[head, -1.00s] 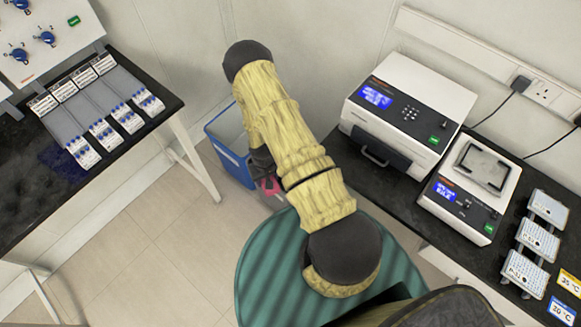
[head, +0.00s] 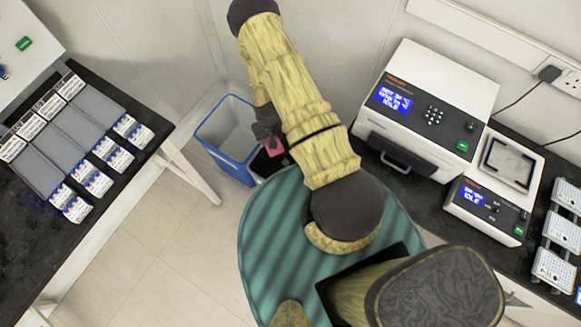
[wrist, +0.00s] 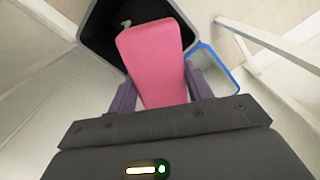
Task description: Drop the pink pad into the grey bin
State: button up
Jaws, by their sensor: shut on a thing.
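The pink pad (wrist: 155,55) is a flat block held between the two fingers of my gripper (wrist: 162,92) in the wrist view. Its far end overlaps the opening of the dark grey bin (wrist: 102,38). Its near part overlaps the bin's near rim in that view. I cannot tell its height above the bin. In the head view a small part of the pad (head: 275,147) shows beside my gripper (head: 266,132). My arm hides much there, and only a dark patch of what looks like the grey bin (head: 263,164) shows.
A blue bin (head: 233,168) with a pale inside stands right beside the grey bin; its blue rim (wrist: 219,57) shows in the wrist view. A black-topped bench (head: 105,215) is at left, and another bench with white instruments (head: 420,110) is at right. Table legs stand near the bins.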

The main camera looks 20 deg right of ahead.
jog(key=shift+w, duration=0.15)
jog(key=shift+s+d, duration=0.15)
jog(key=shift+s, duration=0.25)
jog(key=shift+d+f+b, duration=0.1)
jog(key=shift+f+b, duration=0.15)
jog(key=shift+b, duration=0.15)
jog(key=w+d+f+n+b, duration=0.1)
jog(key=d+f+b, duration=0.3)
jog(key=f+b, duration=0.6)
jog(key=w+d+f+n+b, duration=0.1)
jog(key=d+f+b, duration=0.4)
jog(key=b, duration=1.9)
notch_tip(320, 180, down, 5)
jog(key=shift+d+f, duration=0.15)
jog(key=shift+f, duration=0.05)
jog(key=shift+b, duration=0.3)
